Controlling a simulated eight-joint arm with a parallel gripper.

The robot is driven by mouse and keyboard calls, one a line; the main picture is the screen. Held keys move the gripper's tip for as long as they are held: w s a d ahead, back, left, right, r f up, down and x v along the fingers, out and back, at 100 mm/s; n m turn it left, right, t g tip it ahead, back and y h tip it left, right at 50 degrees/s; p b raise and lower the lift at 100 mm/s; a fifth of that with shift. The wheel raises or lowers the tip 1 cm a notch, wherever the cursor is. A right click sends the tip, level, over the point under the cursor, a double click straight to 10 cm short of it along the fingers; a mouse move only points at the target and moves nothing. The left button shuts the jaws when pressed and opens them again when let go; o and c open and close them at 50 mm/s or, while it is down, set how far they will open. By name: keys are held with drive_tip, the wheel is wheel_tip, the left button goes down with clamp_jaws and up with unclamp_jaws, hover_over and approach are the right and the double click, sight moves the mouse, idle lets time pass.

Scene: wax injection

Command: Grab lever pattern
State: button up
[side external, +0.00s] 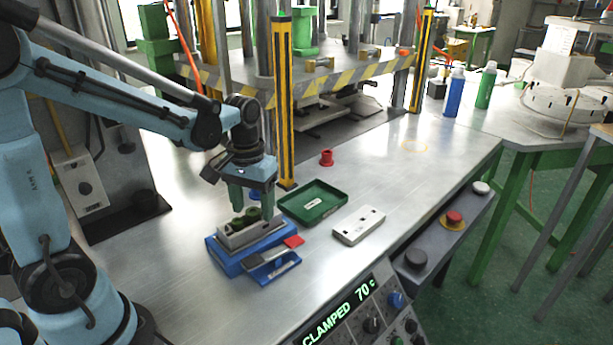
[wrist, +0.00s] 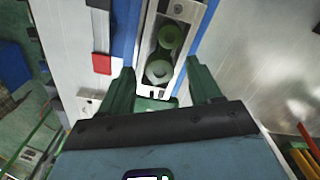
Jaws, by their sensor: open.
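The lever pattern (side external: 252,216) is a green piece with rounded ends. It lies in the cavity of a grey metal mould half (side external: 256,236) on a blue base (side external: 226,263). In the wrist view the pattern (wrist: 159,71) shows two round green bosses inside the mould's metal walls (wrist: 147,30). My gripper (side external: 252,205) is open, with its green fingers pointing down just above the mould. In the wrist view my gripper (wrist: 161,70) has one finger on each side of the pattern, apart from it. The cavity floor is partly hidden.
A green tray (side external: 322,205) and a pale plate with dark holes (side external: 358,225) lie to the right. A yellow-black post (side external: 283,100) stands close behind my gripper.

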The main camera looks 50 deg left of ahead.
drive_tip(key=shift+f, duration=0.2)
drive_tip(key=shift+c, duration=0.4)
drive_tip(key=c, duration=1)
drive_tip(key=shift+r, duration=0.1)
drive_tip(key=shift+c, duration=0.2)
